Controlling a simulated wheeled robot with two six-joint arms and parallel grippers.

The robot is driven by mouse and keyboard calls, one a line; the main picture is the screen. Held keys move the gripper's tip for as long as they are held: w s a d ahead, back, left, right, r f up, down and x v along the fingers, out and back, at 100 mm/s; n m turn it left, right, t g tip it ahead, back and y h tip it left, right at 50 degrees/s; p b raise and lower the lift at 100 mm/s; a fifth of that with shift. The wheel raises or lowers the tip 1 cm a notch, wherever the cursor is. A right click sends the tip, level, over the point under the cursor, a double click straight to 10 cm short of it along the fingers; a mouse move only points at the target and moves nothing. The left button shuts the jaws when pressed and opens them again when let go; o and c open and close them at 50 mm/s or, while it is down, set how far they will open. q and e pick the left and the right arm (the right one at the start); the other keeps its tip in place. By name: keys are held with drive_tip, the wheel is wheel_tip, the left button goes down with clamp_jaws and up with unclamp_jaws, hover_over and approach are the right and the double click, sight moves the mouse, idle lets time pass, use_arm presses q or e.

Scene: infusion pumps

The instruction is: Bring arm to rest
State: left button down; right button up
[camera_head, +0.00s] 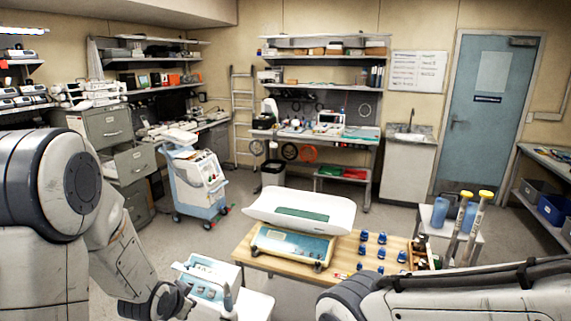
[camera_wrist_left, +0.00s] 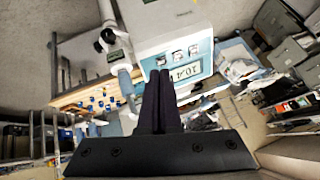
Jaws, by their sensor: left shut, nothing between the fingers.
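My left arm comes in from the left in the head view, bent downward. Its gripper (camera_head: 183,300) is low in the picture, beside a white and blue device (camera_head: 205,280). In the left wrist view the two dark fingers of my left gripper (camera_wrist_left: 160,75) are together with nothing between them. The same device (camera_wrist_left: 180,35), with a display and buttons, shows just beyond the fingertips; I cannot tell whether they touch. My right arm lies along the bottom right of the head view, and its gripper is out of view.
A wooden table (camera_head: 345,279) holds a baby scale (camera_head: 300,212), several blue items (camera_head: 362,250) and a small crate. A white and blue cart (camera_head: 195,182) stands behind on the left. Two yellow-capped tubes (camera_head: 474,225) stand at right. Open floor lies in the middle.

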use_arm(q)
drive_tip(key=s+d+r+n+g, duration=0.2)
drive_tip(key=s+n, duration=0.1)
drive_tip(key=s, duration=0.3)
drive_tip(key=s+d+r+n+g, duration=0.1)
drive_tip(key=s+d+n+g, duration=0.15)
drive_tip(key=s, duration=0.45)
drive_tip(key=s+d+m+g+h+b, duration=0.1)
drive_tip(key=s+d+m+g+b, duration=0.2)
drive_tip(key=s+d+m+b, duration=0.4)
drive_tip(key=s+d+f, duration=0.1)
drive_tip(key=s+d, duration=0.6)
drive_tip(key=shift+s, duration=0.3)
